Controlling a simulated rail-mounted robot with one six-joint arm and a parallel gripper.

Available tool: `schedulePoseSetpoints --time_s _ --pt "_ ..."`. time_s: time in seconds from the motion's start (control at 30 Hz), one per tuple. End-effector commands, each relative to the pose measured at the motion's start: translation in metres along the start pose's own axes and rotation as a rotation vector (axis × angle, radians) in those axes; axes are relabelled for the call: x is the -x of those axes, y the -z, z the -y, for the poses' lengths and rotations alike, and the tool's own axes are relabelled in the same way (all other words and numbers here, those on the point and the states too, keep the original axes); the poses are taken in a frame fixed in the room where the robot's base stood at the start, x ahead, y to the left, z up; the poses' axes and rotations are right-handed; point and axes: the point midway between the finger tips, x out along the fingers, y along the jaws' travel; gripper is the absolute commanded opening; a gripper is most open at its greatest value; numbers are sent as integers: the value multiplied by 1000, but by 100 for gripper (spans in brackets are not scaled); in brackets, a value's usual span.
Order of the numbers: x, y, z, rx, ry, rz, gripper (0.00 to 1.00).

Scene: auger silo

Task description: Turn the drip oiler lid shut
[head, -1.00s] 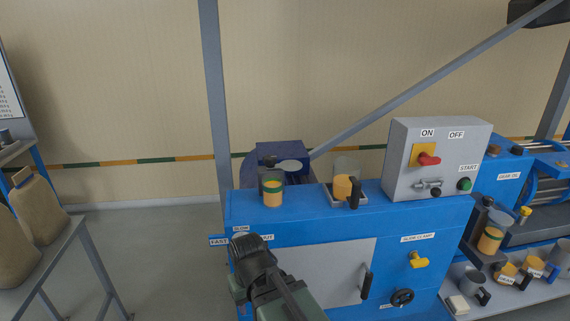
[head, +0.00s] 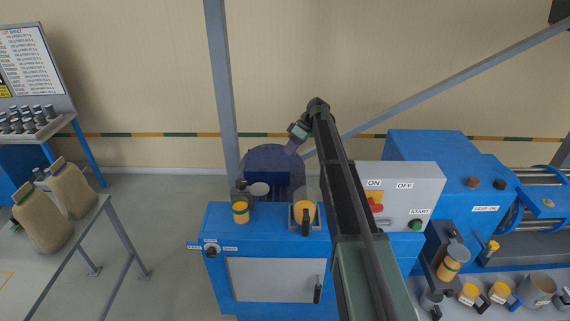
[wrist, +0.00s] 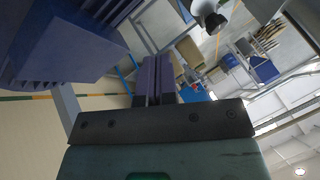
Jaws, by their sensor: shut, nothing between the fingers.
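An oiler cup with amber oil (head: 241,212) stands on the left of the blue cabinet top in the head view. A round grey lid (head: 259,189) sits to its upper right, swung aside, and the cup's mouth looks uncovered. My gripper (head: 291,147) is raised above and to the right of the lid, in front of the wall, apart from both. Its purple fingers (wrist: 155,75) are shut and empty in the wrist view. The oiler does not show clearly in the wrist view.
A dark blue motor housing (head: 267,165) is behind the cabinet; a blue finned body (wrist: 62,45) fills the wrist view's upper left. An amber cup with black handle (head: 305,213) stands right of the oiler. Another amber cup (head: 449,268) is by the grey switch box (head: 418,190).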

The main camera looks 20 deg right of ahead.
Motion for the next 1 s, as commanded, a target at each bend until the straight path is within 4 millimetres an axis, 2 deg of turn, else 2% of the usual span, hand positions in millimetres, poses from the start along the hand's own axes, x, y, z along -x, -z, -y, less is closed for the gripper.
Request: schedulePoseSetpoints --time_s 0.17,0.27,0.37,0.73,0.8,1.0 --pt "-5 -2 0 4 1 -1 0" --pt "-15 -4 -1 4 0 0 0" --pt "-31 -5 -2 3 -1 0 0" --pt "-112 -7 -2 2 -1 1 0" --pt "-111 -4 17 2 -1 1 0" --pt "-120 -2 36 1 -1 2 0"
